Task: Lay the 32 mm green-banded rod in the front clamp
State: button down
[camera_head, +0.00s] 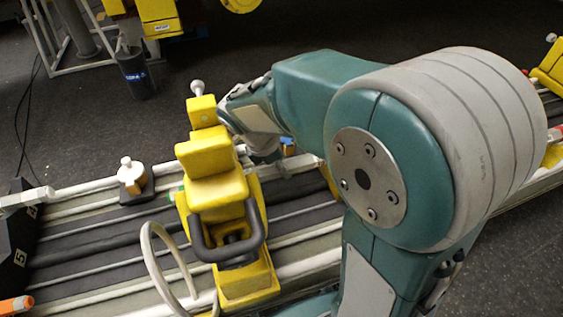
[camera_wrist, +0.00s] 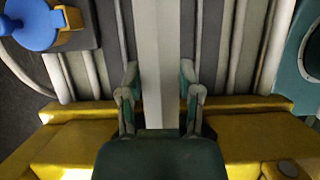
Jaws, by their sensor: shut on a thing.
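My gripper (camera_wrist: 160,88) is shut on a pale grey rod (camera_wrist: 161,45), which runs straight up the wrist view between the two fingers. No green band shows on that part of the rod. A small green patch (camera_head: 178,194) shows at the left side of the yellow clamp tower in the head view; I cannot tell if it belongs to the rod. The yellow clamp tower (camera_head: 215,185) with a black handle stands on the bench and partly hides my gripper. Yellow bodies (camera_wrist: 250,108) lie on both sides of my gripper in the wrist view.
The ribbed bench (camera_head: 85,250) runs across the view. A white knob (camera_head: 130,172) on a dark base, a black numbered block (camera_head: 18,240) and a white hoop (camera_head: 150,240) are at left. A blue disc (camera_wrist: 35,22) shows in the wrist view. My arm hides the right middle.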

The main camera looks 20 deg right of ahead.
jog(key=shift+c, duration=1)
grip_release()
jog(key=shift+f, duration=0.1)
jog(key=v, duration=1.2)
jog(key=shift+w, duration=0.1)
jog(key=s+d+m+t+y, duration=0.2)
jog(key=s+m, duration=0.5)
jog(key=m, duration=0.2)
jog(key=s+d+m+t+y, duration=0.2)
jog(key=s+m+t, duration=0.1)
jog(key=s+m, duration=0.4)
jog(key=shift+s+d+m+t+y, duration=0.15)
jog(key=shift+d+m+t+y, duration=0.15)
jog(key=shift+m, duration=0.7)
